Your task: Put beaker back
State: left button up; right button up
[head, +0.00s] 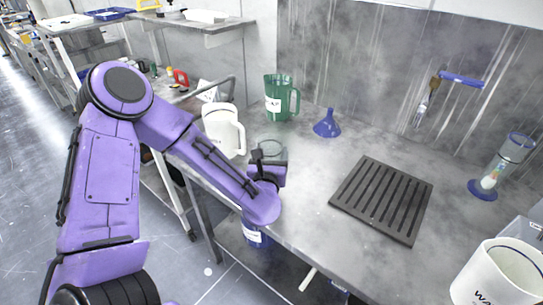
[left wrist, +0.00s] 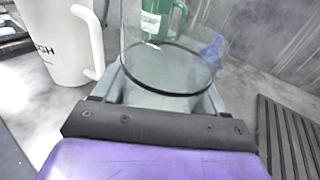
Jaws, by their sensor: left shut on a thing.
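A clear glass beaker (head: 271,149) is near the left part of the grey counter, in front of the green jug. My left gripper (head: 268,160) is shut on it. In the left wrist view the beaker (left wrist: 172,66) shows its round dark-edged outline between the two grey fingers of my left gripper (left wrist: 170,92). Its lower part is hidden behind the gripper in the head view, and I cannot tell whether it touches the counter. My right gripper is not in view.
A white jug (head: 222,132) stands close left of the beaker, and a green jug (head: 281,97) behind it. A blue funnel (head: 327,124) and a dark slotted rack (head: 382,199) are to the right. A graduated cylinder (head: 506,161) and another white jug (head: 497,276) are at far right.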

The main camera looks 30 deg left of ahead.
pick_arm(q)
jog(key=f+b, duration=0.1)
jog(key=f, duration=0.1)
jog(key=f+b, duration=0.3)
jog(key=f, duration=0.2)
jog(key=shift+w+f+b, duration=0.1)
jog(key=shift+w+b, duration=0.2)
jog(key=shift+b, duration=0.05)
jog(key=shift+f+b, duration=0.4)
jog(key=shift+b, duration=0.05)
